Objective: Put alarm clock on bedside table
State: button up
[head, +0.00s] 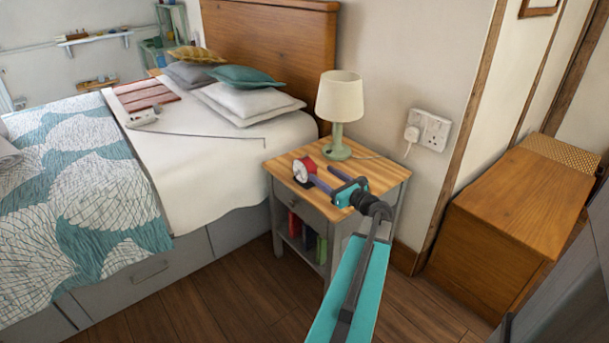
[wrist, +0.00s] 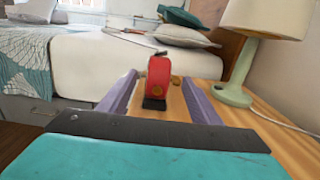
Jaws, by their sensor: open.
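The alarm clock (head: 303,170) is red with a white face and stands upright on the wooden top of the bedside table (head: 378,176), near its left front corner. In the wrist view the red clock (wrist: 158,78) shows its back and a dark foot, between and beyond my fingers. My gripper (head: 323,177) reaches over the table top with its purple fingers open towards the clock. In the wrist view the fingers of my gripper (wrist: 160,100) stand apart on either side, with a gap to the clock. I cannot tell whether a fingertip touches it.
A green lamp (head: 340,100) with a cream shade stands at the back of the table. Its cord runs to a wall socket (head: 428,131). The bed (head: 205,190) with pillows is close on the left. A wooden chest (head: 515,215) stands at right. Books (head: 308,236) sit on the table's lower shelf.

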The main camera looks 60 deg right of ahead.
aim_at(305, 161)
jog(key=shift+x, duration=2.9)
jog(key=shift+w, duration=0.1)
jog(key=shift+b+x, duration=0.5)
jog(key=shift+x, duration=2)
jog(key=shift+r, duration=0.1)
grip_shut()
